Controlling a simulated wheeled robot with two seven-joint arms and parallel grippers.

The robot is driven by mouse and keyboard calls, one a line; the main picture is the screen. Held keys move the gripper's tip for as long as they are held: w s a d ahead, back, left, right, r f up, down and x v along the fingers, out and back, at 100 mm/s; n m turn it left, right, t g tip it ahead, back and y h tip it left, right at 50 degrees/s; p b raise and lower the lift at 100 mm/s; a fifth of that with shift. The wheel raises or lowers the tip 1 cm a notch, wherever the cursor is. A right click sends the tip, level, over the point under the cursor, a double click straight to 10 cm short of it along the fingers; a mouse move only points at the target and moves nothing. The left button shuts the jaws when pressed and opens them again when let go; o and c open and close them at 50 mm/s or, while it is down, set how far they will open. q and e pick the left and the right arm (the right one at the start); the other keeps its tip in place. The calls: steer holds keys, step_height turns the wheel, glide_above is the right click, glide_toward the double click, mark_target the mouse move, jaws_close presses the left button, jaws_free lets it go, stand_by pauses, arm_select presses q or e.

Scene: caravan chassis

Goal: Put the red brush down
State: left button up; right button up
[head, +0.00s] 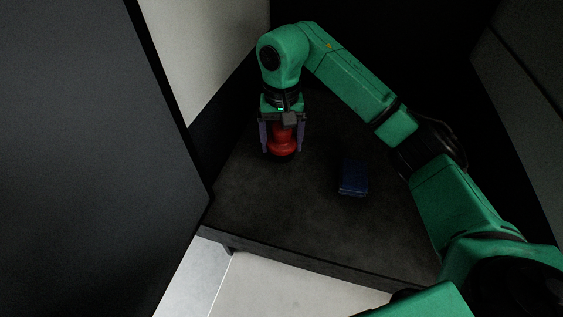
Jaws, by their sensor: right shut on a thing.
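The red brush (282,141) is upright at the back left of a dark, low table (290,222). My right gripper (283,144) points straight down with one finger on each side of the brush and is shut on it. The dark lower end of the brush is at or just above the table top; I cannot tell whether it touches. My left gripper is not in view.
A small dark blue box (353,178) lies on the table, right of the brush. A large dark panel (80,150) stands close on the left, and a pale wall (205,50) is behind it. The table's front and middle are clear.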

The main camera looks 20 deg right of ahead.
mark_target(282, 171)
steer(key=shift+s+f, duration=0.15)
steer(key=shift+f, duration=3.4)
steer(key=o, duration=1.1)
step_height(282, 171, up, 12)
steer(key=shift+r, duration=0.25)
